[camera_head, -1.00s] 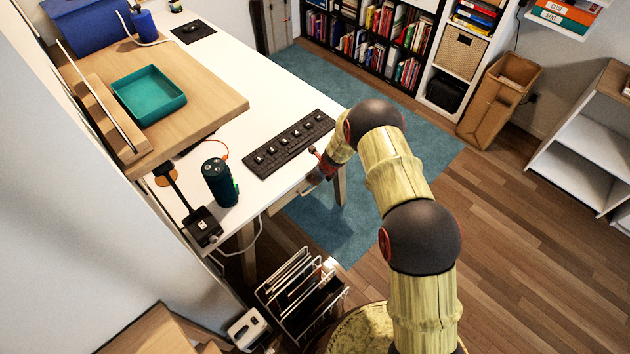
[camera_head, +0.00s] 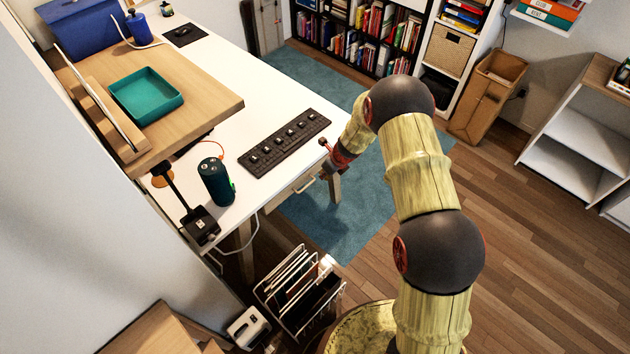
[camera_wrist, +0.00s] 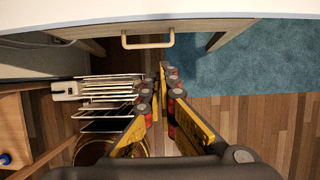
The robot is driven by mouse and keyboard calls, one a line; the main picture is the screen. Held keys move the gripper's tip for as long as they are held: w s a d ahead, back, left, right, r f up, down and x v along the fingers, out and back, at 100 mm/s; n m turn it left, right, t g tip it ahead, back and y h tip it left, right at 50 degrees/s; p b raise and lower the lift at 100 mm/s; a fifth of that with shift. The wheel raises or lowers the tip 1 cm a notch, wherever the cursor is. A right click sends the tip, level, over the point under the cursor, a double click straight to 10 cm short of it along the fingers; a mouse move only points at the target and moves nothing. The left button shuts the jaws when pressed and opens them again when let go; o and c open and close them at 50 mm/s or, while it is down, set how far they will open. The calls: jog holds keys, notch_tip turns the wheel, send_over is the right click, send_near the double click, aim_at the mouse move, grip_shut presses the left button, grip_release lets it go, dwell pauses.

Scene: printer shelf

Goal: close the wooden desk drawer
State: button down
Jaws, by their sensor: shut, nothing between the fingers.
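The wooden desk drawer (camera_wrist: 97,46) shows in the wrist view as a pale front under the white desk edge, with a light wooden handle (camera_wrist: 147,41). In the head view the handle (camera_head: 305,186) shows just below the desk's front edge, left of my gripper (camera_head: 325,173). I cannot tell how far the drawer stands out. In the wrist view my gripper (camera_wrist: 167,72) is shut and empty. Its fingertips are apart from the handle, below and slightly right of it in the picture. The drawer's inside is hidden.
The white desk (camera_head: 240,100) carries a black keyboard (camera_head: 285,143) and a dark cylindrical speaker (camera_head: 215,181). A wire rack (camera_head: 297,287) with folders stands on the floor near the desk. A blue rug (camera_head: 330,225) and open wooden floor lie on the right.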

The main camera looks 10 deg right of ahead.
jog(key=s+d+f+n+h+b, duration=0.2)
jog(key=s+d+f+b, duration=0.35)
jog(key=f, duration=0.25)
jog(key=s+d+f+n+h+b, duration=0.1)
jog(key=s+d+f+n+b, duration=0.1)
jog(key=s+d+f+b, duration=0.45)
jog(key=n+t+y+b, duration=0.2)
jog(key=n+t+y, duration=0.65)
jog(key=n, duration=0.55)
send_near(287, 192)
jog(key=shift+g+y, duration=0.25)
jog(key=shift+y, duration=0.1)
jog(key=b+x, duration=0.4)
jog(key=x, duration=0.1)
jog(key=shift+w+d+f, duration=0.2)
jog(key=shift+w+f, duration=0.05)
jog(key=shift+f, duration=0.1)
jog(key=shift+w+a+r+b, duration=0.1)
jog(key=shift+w+a+b, duration=0.25)
jog(key=shift+w, duration=0.1)
